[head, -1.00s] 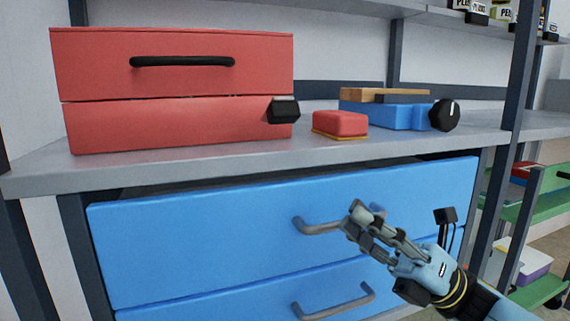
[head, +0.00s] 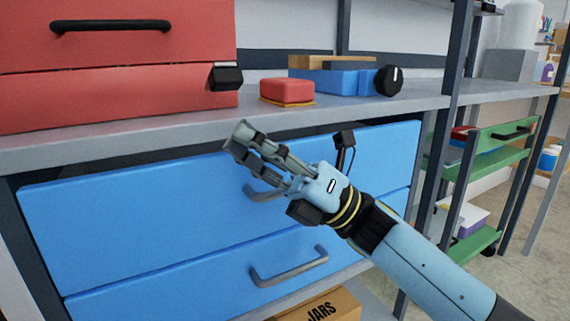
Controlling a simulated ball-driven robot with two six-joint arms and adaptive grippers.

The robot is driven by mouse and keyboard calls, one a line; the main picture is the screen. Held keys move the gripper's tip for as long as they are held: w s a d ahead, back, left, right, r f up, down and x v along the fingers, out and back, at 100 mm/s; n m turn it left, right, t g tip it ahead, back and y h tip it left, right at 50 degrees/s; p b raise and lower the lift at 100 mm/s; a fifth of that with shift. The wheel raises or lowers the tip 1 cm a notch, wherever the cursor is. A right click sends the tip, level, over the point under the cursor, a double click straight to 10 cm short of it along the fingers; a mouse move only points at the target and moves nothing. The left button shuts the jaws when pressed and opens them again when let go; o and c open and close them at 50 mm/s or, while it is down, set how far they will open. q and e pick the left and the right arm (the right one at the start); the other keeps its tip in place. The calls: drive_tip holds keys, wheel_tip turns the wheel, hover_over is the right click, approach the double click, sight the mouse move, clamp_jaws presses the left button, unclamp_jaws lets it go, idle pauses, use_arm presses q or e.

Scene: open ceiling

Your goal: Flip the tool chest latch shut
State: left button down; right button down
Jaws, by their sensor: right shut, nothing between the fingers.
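The red tool chest (head: 110,92) stands on the grey bench top at the upper left, with a black handle (head: 110,26) on its lid. Its black latch (head: 226,76) is a small block at the right end of the front, just below the lid seam. I cannot tell from this angle whether the latch is flipped shut. My right gripper (head: 240,140) is shut and empty, in front of the upper blue drawer. It is below the latch, apart from the chest. My left gripper is not in view.
A red block (head: 287,91) and a blue tool with a black knob (head: 389,80) lie on the bench top (head: 190,120) right of the chest. Blue drawers (head: 130,210) with grey handles are below. A dark post (head: 455,80) and green cart (head: 500,150) stand to the right.

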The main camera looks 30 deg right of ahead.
sight(221, 85)
drive_tip(key=w+r, duration=0.1)
drive_tip(key=r, duration=0.1)
drive_tip(key=w+r, duration=0.1)
drive_tip(key=shift+a+r, duration=0.1)
drive_tip(key=shift+r, duration=0.25)
